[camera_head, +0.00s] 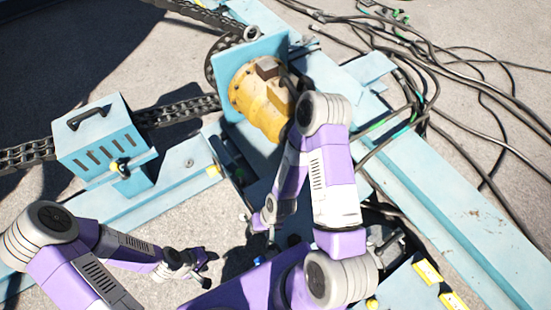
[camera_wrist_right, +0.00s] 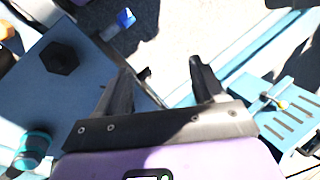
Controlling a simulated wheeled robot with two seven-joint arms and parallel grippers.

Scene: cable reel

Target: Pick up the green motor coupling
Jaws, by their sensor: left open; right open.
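A teal-green cylindrical piece with dark bands (camera_wrist_right: 34,146) lies at the lower left of the right wrist view, partly cut off; it looks like the green motor coupling, but I cannot be certain. It sits outside my right gripper's fingers, to their left. My right gripper (camera_wrist_right: 160,72) is open, with nothing between its dark fingers. In the head view its arm bends down in front of the yellow motor (camera_head: 262,98), and the fingers are hard to make out. My left gripper (camera_head: 200,264) is open and apart from the frame, over the ground at lower centre-left.
A light-blue slotted box (camera_head: 104,138) with a black handle stands at left; it also shows in the wrist view (camera_wrist_right: 285,112). Blue beams (camera_head: 450,215) cross the scene. Black cables with green connectors (camera_head: 405,125) lie at right. A dark hex bolt (camera_wrist_right: 60,58) stands on a blue plate.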

